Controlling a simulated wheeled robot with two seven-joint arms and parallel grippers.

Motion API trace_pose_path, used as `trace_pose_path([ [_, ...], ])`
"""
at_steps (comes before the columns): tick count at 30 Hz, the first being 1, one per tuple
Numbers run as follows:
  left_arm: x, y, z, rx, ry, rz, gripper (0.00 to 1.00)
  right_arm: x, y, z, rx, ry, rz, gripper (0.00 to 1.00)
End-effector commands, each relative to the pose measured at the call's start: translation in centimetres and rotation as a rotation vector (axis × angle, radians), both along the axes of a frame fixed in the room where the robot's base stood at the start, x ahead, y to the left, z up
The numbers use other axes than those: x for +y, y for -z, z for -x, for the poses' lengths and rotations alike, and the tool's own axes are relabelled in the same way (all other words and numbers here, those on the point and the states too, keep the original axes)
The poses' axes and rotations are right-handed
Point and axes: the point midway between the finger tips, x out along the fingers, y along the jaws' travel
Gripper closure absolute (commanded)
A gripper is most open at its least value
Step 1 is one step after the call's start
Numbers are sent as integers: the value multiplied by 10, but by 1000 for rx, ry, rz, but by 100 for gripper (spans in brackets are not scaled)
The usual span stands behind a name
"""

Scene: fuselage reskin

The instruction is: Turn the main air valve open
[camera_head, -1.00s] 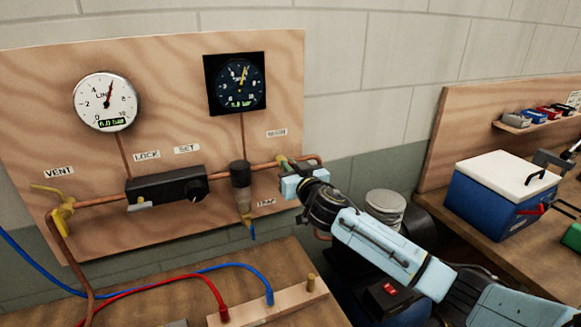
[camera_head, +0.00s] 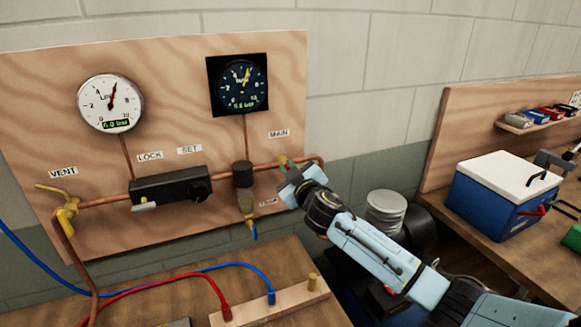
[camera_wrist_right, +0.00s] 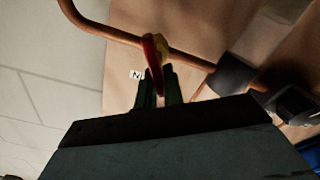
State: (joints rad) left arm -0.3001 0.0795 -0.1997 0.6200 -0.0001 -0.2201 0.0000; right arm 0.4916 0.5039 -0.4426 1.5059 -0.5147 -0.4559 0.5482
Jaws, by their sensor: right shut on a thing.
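The main air valve (camera_head: 283,160) sits on the copper pipe at the right of the wooden panel, below the MAIN label (camera_head: 279,133). My right gripper (camera_head: 288,171) is at the valve and hides most of it. In the right wrist view the valve's red handle (camera_wrist_right: 153,58) lies between the dark fingertips (camera_wrist_right: 158,84), which are shut on it. A yellow part of the valve (camera_wrist_right: 162,45) shows right beside the handle. The handle's exact angle to the pipe is hard to tell. My left gripper is not in view.
The panel (camera_head: 330,60) is left of this wall; it carries a LINE gauge (camera_head: 110,103), a dark TANK gauge (camera_head: 238,84), a regulator box (camera_head: 170,187), a trap (camera_head: 244,185) and a yellow vent valve (camera_head: 67,215). A blue cooler (camera_head: 500,195) stands at right.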

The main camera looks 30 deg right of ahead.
Motion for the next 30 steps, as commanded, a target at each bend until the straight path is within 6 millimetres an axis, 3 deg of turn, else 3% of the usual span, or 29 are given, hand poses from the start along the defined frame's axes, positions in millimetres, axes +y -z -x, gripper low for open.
trace_pose_path([
  [21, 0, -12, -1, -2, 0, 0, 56, 8, 9, -1, 38, -1, 675, 100],
  [30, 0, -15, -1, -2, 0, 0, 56, 9, 13, -1, 49, -1, 888, 100],
])
